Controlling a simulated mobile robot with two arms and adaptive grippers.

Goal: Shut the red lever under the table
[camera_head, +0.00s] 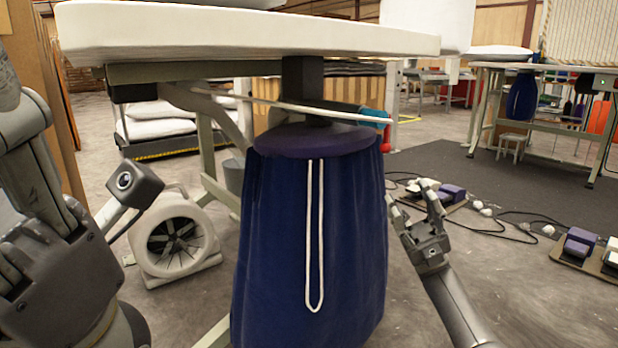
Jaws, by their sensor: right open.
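The red lever (385,143) shows as a small red piece under the table (250,33), at the right of the dark blue pillow bag (270,230). A teal part (376,115) sits just above it. The bag hangs from a purple disc beneath the tabletop, with a white cord loop on its front. My right gripper (410,193) is open and empty, below and right of the lever and apart from it, beside the bag. My left arm fills the left edge; its fingers do not show.
A grey blower fan (172,240) stands on the floor left of the bag. Foot pedals (578,242) with cables lie on the floor at the right. Another worktable (540,70) stands at the back right.

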